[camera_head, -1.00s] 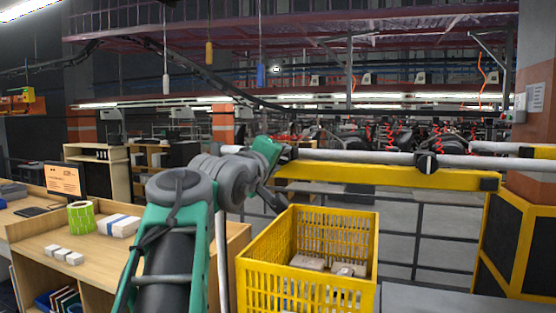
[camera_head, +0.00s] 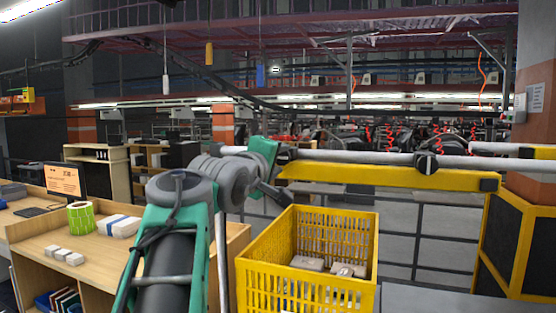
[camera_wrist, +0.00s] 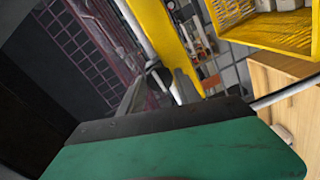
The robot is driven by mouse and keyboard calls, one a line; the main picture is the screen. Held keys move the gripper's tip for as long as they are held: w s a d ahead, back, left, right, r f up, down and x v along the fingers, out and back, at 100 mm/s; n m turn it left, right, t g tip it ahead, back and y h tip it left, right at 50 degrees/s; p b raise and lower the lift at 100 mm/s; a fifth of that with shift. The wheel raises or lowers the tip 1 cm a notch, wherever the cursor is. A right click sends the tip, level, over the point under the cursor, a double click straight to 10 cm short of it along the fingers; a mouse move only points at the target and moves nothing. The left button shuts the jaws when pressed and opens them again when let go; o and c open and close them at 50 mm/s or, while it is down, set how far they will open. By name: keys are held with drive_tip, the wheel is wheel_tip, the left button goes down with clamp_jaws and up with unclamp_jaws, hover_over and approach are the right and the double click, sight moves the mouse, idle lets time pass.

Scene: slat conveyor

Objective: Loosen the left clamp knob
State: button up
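The left clamp knob is a small dark knob (camera_wrist: 157,74) on the pale rail in the wrist view. It sits between my two grey fingers near their tips. My gripper (camera_wrist: 159,76) has its fingers apart, one on each side of the knob; I cannot tell if they touch it. In the head view, the left clamp (camera_head: 286,154) is a dark shape at the rail's left end, partly hidden by my teal wrist. My fingers are hard to make out there. A second dark clamp knob (camera_head: 427,163) stands farther right on the rail.
A yellow beam (camera_head: 390,178) runs just below the pale rail (camera_head: 360,157). A yellow crate (camera_head: 307,245) with grey-white pieces stands below and in front. A wooden bench (camera_head: 35,237) with a green roll (camera_head: 81,217) and white boxes is at the left.

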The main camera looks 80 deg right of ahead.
drive_tip(key=o, duration=0.3)
drive_tip(key=shift+o, duration=0.2)
drive_tip(key=a+b, duration=0.2)
drive_tip(key=a, duration=0.6)
drive_tip(key=shift+w, duration=0.35)
drive_tip(key=shift+d, duration=0.1)
